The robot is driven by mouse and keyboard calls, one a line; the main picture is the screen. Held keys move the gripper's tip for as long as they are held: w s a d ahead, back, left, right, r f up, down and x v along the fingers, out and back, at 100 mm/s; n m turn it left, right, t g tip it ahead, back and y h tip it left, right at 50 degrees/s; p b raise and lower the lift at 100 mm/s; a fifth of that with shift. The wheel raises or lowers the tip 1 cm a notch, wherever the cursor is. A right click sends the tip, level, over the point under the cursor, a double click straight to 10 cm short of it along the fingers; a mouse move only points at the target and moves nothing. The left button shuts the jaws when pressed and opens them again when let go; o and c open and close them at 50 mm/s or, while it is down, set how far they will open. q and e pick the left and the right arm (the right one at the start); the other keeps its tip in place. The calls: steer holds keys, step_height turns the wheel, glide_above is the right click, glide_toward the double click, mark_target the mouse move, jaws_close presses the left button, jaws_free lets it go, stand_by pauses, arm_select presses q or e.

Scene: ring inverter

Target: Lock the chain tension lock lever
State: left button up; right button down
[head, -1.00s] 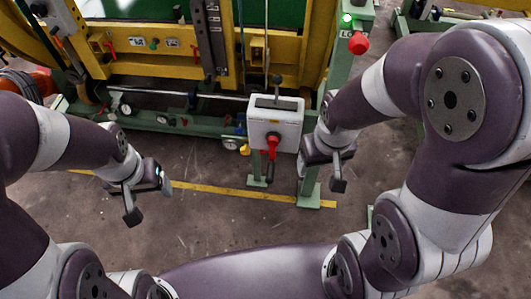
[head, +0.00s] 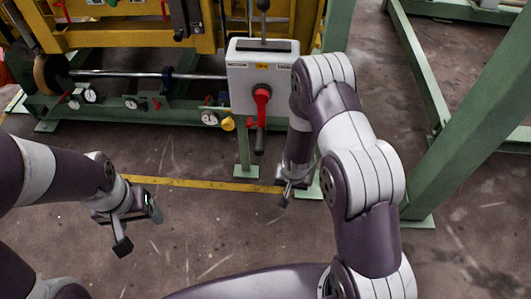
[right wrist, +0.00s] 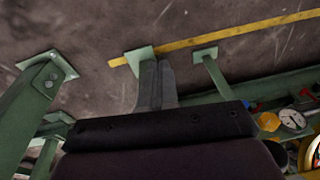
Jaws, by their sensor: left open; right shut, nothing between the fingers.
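A grey control box (head: 264,80) on a green post carries a red lever (head: 261,100) with a dark grip hanging straight down. Its labels are too small to read, so I cannot tell if it is the chain tension lock lever. My right gripper (head: 286,195) is shut and empty, below and slightly right of the lever, apart from it. Its closed fingers show in the right wrist view (right wrist: 156,88), over the floor and green post feet; the lever is not seen there. My left gripper (head: 138,229) is open and empty over the floor at left.
The yellow and green machine frame (head: 130,38) with gauges (head: 91,95) and a yellow knob (head: 227,124) stands behind, left of the box. A green post (head: 480,120) rises at right. The floor in front, with its yellow line (head: 190,184), is clear.

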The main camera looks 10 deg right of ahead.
steer(key=w+f+m+t+b, duration=0.3)
steer(key=w+f+m+b, duration=0.15)
steer(key=f, duration=0.55)
steer(key=w+f+m+t+b, duration=0.35)
steer(key=f+b, duration=0.25)
steer(key=f, duration=0.3)
steer(key=w+f+m+t+b, duration=0.3)
steer(key=w+f+b, duration=0.15)
steer(key=f, duration=0.55)
arm_select(q)
step_height(320, 180, down, 18)
arm_select(e)
step_height(320, 180, up, 18)
steer(key=w+m+t, duration=0.2)
steer(key=m+t, duration=1)
steer(key=m, duration=0.2)
steer(key=shift+d+f, duration=0.2)
steer(key=shift+w, duration=0.15)
